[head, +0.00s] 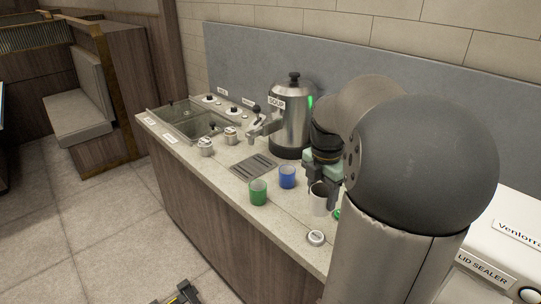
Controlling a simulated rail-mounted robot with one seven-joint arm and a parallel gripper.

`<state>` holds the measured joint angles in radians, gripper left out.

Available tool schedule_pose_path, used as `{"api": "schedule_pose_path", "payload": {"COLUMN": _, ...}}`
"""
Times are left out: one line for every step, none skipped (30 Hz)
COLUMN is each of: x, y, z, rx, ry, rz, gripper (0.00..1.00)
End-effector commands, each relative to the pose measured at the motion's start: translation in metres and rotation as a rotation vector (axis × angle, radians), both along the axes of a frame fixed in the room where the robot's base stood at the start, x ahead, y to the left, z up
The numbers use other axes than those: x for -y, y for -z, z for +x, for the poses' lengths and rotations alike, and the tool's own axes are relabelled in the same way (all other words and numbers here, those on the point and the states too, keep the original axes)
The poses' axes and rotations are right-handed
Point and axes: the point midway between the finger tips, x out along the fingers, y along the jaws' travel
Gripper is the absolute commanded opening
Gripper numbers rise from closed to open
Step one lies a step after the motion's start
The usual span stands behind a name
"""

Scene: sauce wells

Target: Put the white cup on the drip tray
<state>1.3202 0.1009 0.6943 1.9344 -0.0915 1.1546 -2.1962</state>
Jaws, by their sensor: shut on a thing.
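The white cup (317,203) stands upright at the right part of the counter, partly hidden by my gripper and arm. My gripper (320,184) points down at the cup and is shut on its upper part. I cannot tell whether the cup touches the counter or is slightly raised. The drip tray (254,166) is a dark slatted plate set in the counter, to the left of and behind the cup. It is empty, below the tap of the metal soup urn (290,118).
A small green thing (337,214) shows beside my arm. A round white lid-like object (316,237) lies near the front edge.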

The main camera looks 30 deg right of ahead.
Motion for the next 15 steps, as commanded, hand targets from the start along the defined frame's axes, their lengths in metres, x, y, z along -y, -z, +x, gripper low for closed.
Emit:
{"api": "schedule_pose_path", "payload": {"x": -0.001, "y": -0.001, "z": -0.002, "rx": 0.000, "ry": 0.000, "rz": 0.000, "gripper": 0.28}}
{"api": "schedule_pose_path", "payload": {"x": -0.001, "y": -0.001, "z": -0.002, "rx": 0.000, "ry": 0.000, "rz": 0.001, "gripper": 0.28}}
{"api": "schedule_pose_path", "payload": {"x": -0.001, "y": -0.001, "z": -0.002, "rx": 0.000, "ry": 0.000, "rz": 0.001, "gripper": 0.28}}
{"api": "schedule_pose_path", "payload": {"x": -0.001, "y": -0.001, "z": -0.002, "rx": 0.001, "ry": -0.001, "rz": 0.001, "gripper": 0.28}}
{"api": "schedule_pose_path", "payload": {"x": -0.001, "y": -0.001, "z": -0.002, "rx": 0.001, "ry": -0.001, "rz": 0.001, "gripper": 0.28}}
{"api": "schedule_pose_path", "payload": {"x": -0.002, "y": 0.000, "z": 0.000, "rx": 0.001, "ry": 0.008, "rz": 0.002, "gripper": 0.28}}
{"api": "schedule_pose_path", "payload": {"x": -0.004, "y": 0.002, "z": 0.003, "rx": 0.002, "ry": 0.022, "rz": 0.002, "gripper": 0.28}}
{"api": "schedule_pose_path", "payload": {"x": -0.006, "y": 0.004, "z": 0.006, "rx": 0.003, "ry": 0.042, "rz": 0.002, "gripper": 0.28}}
{"api": "schedule_pose_path", "payload": {"x": -0.009, "y": 0.008, "z": 0.012, "rx": 0.005, "ry": 0.077, "rz": 0.002, "gripper": 0.28}}
{"api": "schedule_pose_path", "payload": {"x": -0.012, "y": 0.011, "z": 0.017, "rx": 0.007, "ry": 0.109, "rz": 0.002, "gripper": 0.28}}
{"api": "schedule_pose_path", "payload": {"x": -0.016, "y": 0.015, "z": 0.023, "rx": 0.010, "ry": 0.147, "rz": 0.003, "gripper": 0.28}}
{"api": "schedule_pose_path", "payload": {"x": -0.022, "y": 0.021, "z": 0.032, "rx": 0.012, "ry": 0.202, "rz": 0.003, "gripper": 0.28}}
{"api": "schedule_pose_path", "payload": {"x": -0.027, "y": 0.026, "z": 0.040, "rx": 0.015, "ry": 0.249, "rz": 0.004, "gripper": 0.28}}
{"api": "schedule_pose_path", "payload": {"x": -0.032, "y": 0.031, "z": 0.047, "rx": 0.016, "ry": 0.298, "rz": 0.004, "gripper": 0.28}}
{"api": "schedule_pose_path", "payload": {"x": -0.040, "y": 0.039, "z": 0.057, "rx": 0.019, "ry": 0.366, "rz": 0.005, "gripper": 0.28}}
